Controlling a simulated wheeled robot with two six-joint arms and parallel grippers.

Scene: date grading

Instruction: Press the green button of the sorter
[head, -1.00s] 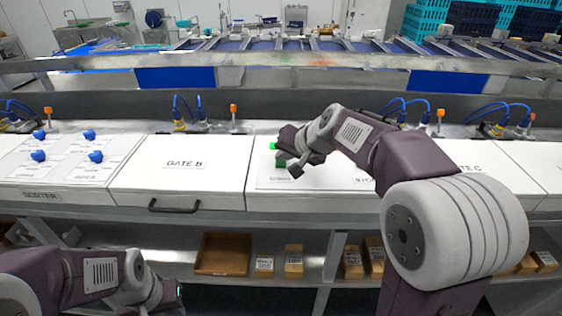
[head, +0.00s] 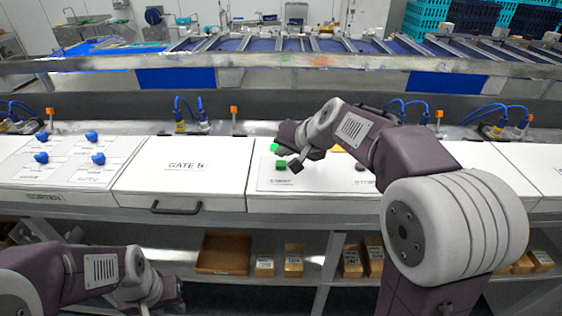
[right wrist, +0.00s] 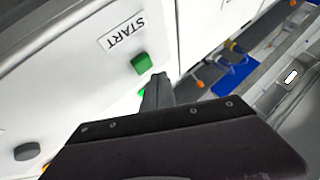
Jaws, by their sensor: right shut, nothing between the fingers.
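The square green button (head: 281,164) stands on the white sorter panel (head: 310,182), above a small label. In the right wrist view the green button (right wrist: 141,63) is beside the word START. A second green part (head: 274,148) lies just behind it; in the right wrist view this part (right wrist: 143,93) is half hidden by my finger. My right gripper (head: 295,165) is shut and empty, its tip just right of the button. In the right wrist view its tip (right wrist: 158,80) looks very close; I cannot tell if they touch. My left gripper (head: 168,295) hangs low at left, its fingers unclear.
Blue knobs (head: 41,158) stand on the left panel. The GATE B cover (head: 180,185) has a black handle (head: 176,208). Boxes (head: 264,265) sit on the shelf below.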

